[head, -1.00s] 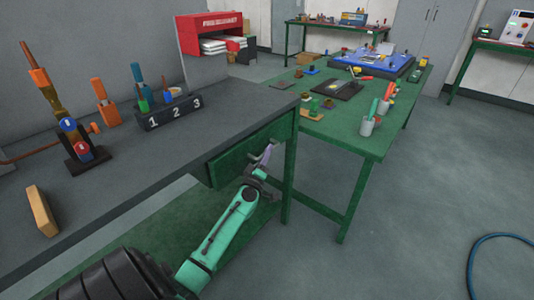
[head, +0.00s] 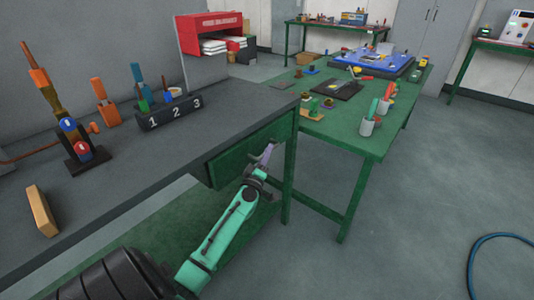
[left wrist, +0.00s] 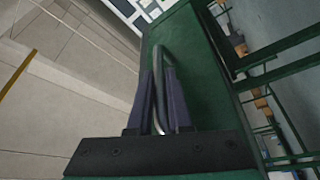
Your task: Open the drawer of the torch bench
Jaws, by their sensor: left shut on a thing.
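The torch bench (head: 150,165) has a dark grey top and a green frame at the left of the head view. Its green drawer (head: 225,165) sits under the top's right end. In the left wrist view the drawer front (left wrist: 205,75) fills the middle, with a grey metal bar handle (left wrist: 159,90) on it. My left gripper (head: 266,155) is at the drawer front in the head view. In the left wrist view its two purple-grey fingers (left wrist: 161,100) stand on either side of the handle, shut on it. My right gripper is not in view.
On the bench top stand a torch in a stand (head: 75,130), a numbered block (head: 170,110) and a wooden block (head: 42,210). A green table (head: 345,130) with tools stands close to the right. The floor (head: 430,200) beyond it is clear, apart from a blue hose (head: 480,250).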

